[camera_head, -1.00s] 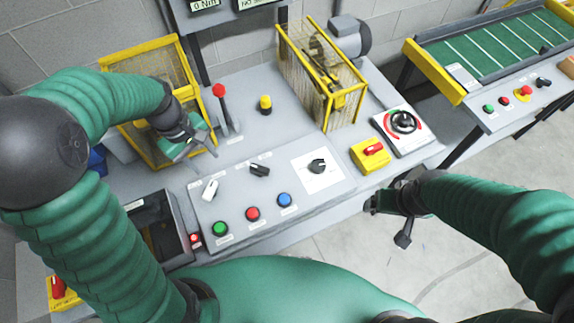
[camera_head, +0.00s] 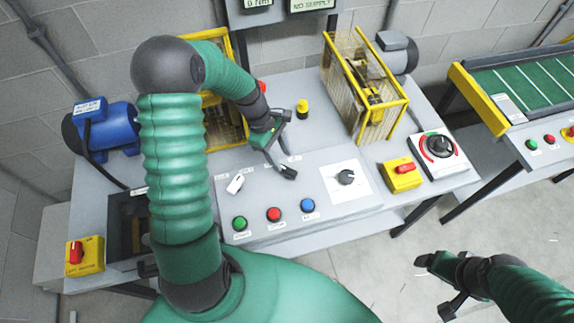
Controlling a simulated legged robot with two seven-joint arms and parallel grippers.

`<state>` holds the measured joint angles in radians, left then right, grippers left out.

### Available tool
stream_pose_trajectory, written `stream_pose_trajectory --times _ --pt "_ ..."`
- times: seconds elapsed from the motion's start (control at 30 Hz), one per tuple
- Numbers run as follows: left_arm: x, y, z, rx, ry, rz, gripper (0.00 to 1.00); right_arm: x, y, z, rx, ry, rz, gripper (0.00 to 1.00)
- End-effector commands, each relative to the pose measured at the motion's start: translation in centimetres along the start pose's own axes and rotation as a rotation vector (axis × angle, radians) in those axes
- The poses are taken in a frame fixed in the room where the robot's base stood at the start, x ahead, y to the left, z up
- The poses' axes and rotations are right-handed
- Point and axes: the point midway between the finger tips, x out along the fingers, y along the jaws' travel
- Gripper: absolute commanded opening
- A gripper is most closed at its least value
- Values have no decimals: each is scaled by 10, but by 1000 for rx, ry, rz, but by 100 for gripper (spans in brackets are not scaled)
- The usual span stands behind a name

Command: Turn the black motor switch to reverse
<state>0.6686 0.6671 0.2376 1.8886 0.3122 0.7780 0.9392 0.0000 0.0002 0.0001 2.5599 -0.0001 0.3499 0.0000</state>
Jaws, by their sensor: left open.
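The black motor switch (camera_head: 288,173) is on the grey sloped control panel (camera_head: 330,207), between a white switch (camera_head: 235,184) and a black dial on a white plate (camera_head: 346,177). Its handle slants down to the right; its labels are too small to read. My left gripper (camera_head: 279,147) is open just above and behind the black switch, with fingers pointing down toward it. I cannot tell whether a finger touches it. My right gripper (camera_head: 437,285) is open and empty, over the floor in front of the bench.
Green (camera_head: 239,223), red (camera_head: 274,214) and blue (camera_head: 307,205) buttons line the panel's front. A yellow caged machine (camera_head: 365,85) stands behind. A yellow box with a red switch (camera_head: 402,176) and a round dial (camera_head: 439,146) are at right. A blue motor (camera_head: 105,130) is at left.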

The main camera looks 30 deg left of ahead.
Motion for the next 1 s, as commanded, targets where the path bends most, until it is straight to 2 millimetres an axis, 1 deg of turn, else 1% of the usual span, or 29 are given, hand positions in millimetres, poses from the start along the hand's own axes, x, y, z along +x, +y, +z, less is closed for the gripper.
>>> stream_pose_trajectory --times 0.03,0.1,0.2,0.33,0.57,0.9,1.0 --pt "13 -1 1 0 -3 -3 45 0 0 0 0 0 0 82" --pt "27 -1 1 0 -2 -3 45 0 0 0 0 0 0 82" --pt "41 0 1 0 -2 -2 45 -1 0 0 0 0 0 82" --pt "49 0 1 1 0 0 45 -1 0 0 0 0 0 82" --pt "50 0 0 2 0 1 45 -1 0 0 0 0 0 82" --pt "49 0 0 2 1 1 1 -1 0 0 0 0 0 82" --pt "49 1 0 2 1 2 0 -1 0 0 0 0 0 82"
